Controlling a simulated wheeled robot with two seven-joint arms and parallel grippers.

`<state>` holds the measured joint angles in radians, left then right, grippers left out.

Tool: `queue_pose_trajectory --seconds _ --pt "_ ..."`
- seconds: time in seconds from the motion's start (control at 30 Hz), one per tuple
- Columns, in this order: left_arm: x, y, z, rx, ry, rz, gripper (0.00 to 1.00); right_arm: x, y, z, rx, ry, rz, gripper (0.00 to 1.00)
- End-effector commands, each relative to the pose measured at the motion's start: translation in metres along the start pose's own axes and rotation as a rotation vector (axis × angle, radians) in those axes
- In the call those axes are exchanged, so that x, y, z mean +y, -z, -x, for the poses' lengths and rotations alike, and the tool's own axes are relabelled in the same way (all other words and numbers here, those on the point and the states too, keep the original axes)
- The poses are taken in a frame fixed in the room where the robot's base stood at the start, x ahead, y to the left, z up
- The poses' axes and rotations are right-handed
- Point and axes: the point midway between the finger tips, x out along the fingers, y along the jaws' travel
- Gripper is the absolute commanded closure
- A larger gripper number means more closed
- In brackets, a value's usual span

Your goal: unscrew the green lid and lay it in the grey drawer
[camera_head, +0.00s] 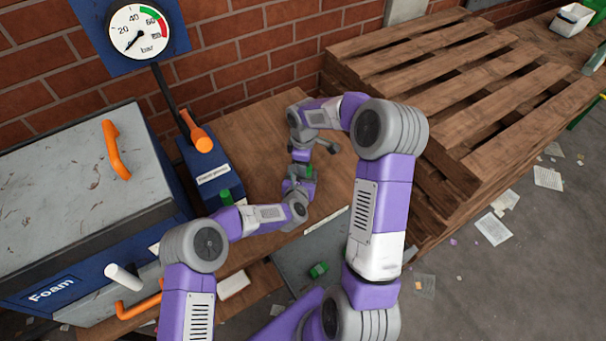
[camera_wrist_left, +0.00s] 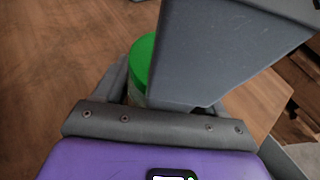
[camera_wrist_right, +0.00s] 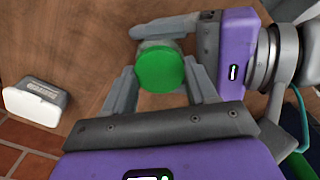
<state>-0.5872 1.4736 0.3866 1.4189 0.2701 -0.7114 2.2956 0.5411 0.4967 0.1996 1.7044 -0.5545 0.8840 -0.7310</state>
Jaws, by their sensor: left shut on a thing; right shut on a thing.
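The green lid (camera_wrist_right: 160,68) is on top of a jar in the right wrist view, seen from above. It also shows in the left wrist view (camera_wrist_left: 141,62) and, small, in the head view (camera_head: 308,172). My right gripper (camera_wrist_right: 162,88) comes from above, with its fingers shut on the lid's sides. My left gripper (camera_head: 298,188) is shut on the jar (camera_wrist_left: 133,97) from the side, below the lid. Most of the jar is hidden by the grippers. A grey flat surface (camera_head: 290,262), perhaps the grey drawer, lies below the table's front edge. A small green object (camera_head: 318,270) is on it.
A white-and-grey box (camera_wrist_right: 35,103) stands on the wooden table (camera_head: 255,125). A blue box with an orange lever (camera_head: 200,140) stands to the left. The large Foam machine (camera_head: 80,210) fills the far left. Wooden pallets (camera_head: 450,90) are on the right.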

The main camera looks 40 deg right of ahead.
Motion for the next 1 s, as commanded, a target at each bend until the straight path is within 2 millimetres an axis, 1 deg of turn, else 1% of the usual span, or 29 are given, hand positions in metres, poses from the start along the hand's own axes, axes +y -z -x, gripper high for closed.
queue_pose_trajectory --seconds 0.03,0.2,0.27,0.5,0.6,0.87,0.9,0.97,1.0 --pt "0.0026 -0.0038 -0.0010 -0.008 -0.006 -0.001 0.85 -0.0079 0.0013 -0.0024 -0.006 0.023 0.006 0.86" --pt "0.0025 -0.0042 -0.0010 -0.009 -0.006 -0.001 0.85 -0.0079 0.0014 -0.0024 -0.006 0.023 0.008 0.86" --pt "0.0025 -0.0043 -0.0010 -0.009 -0.005 -0.001 0.85 -0.0080 0.0014 -0.0025 -0.006 0.023 0.035 0.86" --pt "0.0023 -0.0048 -0.0010 -0.010 -0.005 -0.001 0.85 -0.0080 0.0016 -0.0023 -0.003 0.024 0.315 0.86" --pt "0.0024 -0.0046 -0.0010 -0.008 -0.004 0.005 0.84 -0.0080 0.0017 -0.0022 -0.002 0.024 0.387 0.86" --pt "0.0029 -0.0043 -0.0010 -0.006 -0.005 0.009 0.85 -0.0083 0.0022 -0.0020 -0.001 0.024 0.407 0.86" --pt "0.0029 -0.0044 -0.0010 -0.006 -0.005 0.008 0.85 -0.0082 0.0020 -0.0021 -0.001 0.024 0.406 0.37" --pt "0.0028 -0.0045 -0.0010 -0.007 -0.005 0.007 0.85 -0.0082 0.0018 -0.0021 -0.001 0.024 0.405 0.28" --pt "0.0027 -0.0046 -0.0010 -0.007 -0.005 0.006 0.85 -0.0081 0.0017 -0.0021 -0.002 0.024 0.405 0.22"
